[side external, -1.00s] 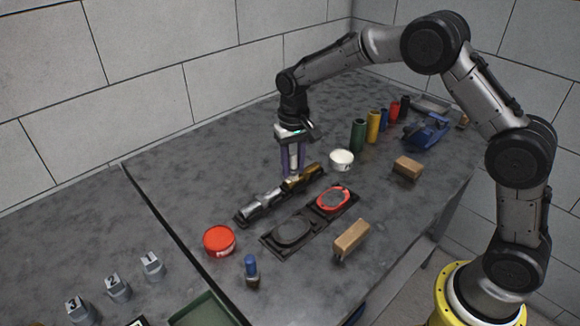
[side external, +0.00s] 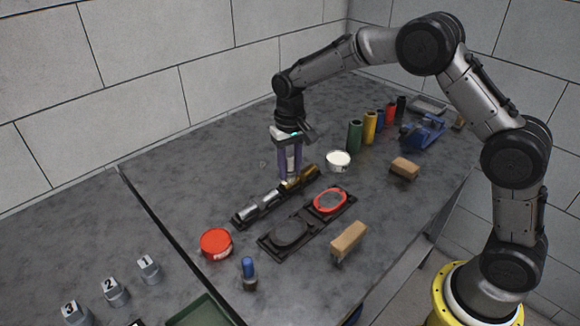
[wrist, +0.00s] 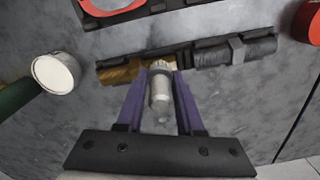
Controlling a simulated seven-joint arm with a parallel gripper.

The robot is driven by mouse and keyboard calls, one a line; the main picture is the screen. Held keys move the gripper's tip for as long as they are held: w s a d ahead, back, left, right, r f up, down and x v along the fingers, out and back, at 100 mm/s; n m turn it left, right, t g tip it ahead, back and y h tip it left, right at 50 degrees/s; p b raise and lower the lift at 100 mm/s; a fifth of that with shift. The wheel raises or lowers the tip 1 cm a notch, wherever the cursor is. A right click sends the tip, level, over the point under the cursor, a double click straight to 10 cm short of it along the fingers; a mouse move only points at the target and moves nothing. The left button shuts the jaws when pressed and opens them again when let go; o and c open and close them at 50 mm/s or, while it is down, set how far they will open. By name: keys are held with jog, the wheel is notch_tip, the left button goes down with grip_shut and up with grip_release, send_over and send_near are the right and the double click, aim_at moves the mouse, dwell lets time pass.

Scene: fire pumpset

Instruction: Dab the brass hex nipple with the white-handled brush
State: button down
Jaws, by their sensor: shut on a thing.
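My gripper (side external: 289,177) has purple fingers and is shut on the white-handled brush (wrist: 160,96), pointing down. In the wrist view the gripper (wrist: 161,75) has the white handle between its fingers. The brass hex nipple (side external: 305,176) lies in the far end of a dark holder, right beneath the gripper; it also shows in the wrist view (wrist: 120,73). The pale bristles are at the nipple's end near the middle of the holder. I cannot tell whether they touch it. The fingers hide part of the nipple in the side view.
Silver fittings (side external: 262,205) fill the rest of the holder. A white tub (side external: 338,160) stands close behind the gripper. A red tin (side external: 215,243), a blue-topped item (side external: 248,270), and a dark tray with a red ring (side external: 331,201) are nearby. Several coloured cylinders (side external: 370,126) stand farther back.

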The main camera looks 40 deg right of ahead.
aim_at(290, 155)
jog(key=shift+a, duration=1.15)
jog(key=shift+d, duration=0.15)
dwell(0.4)
jog(key=shift+d, duration=1.05)
jog(key=shift+r, duration=0.1)
jog(key=shift+r, duration=2.95)
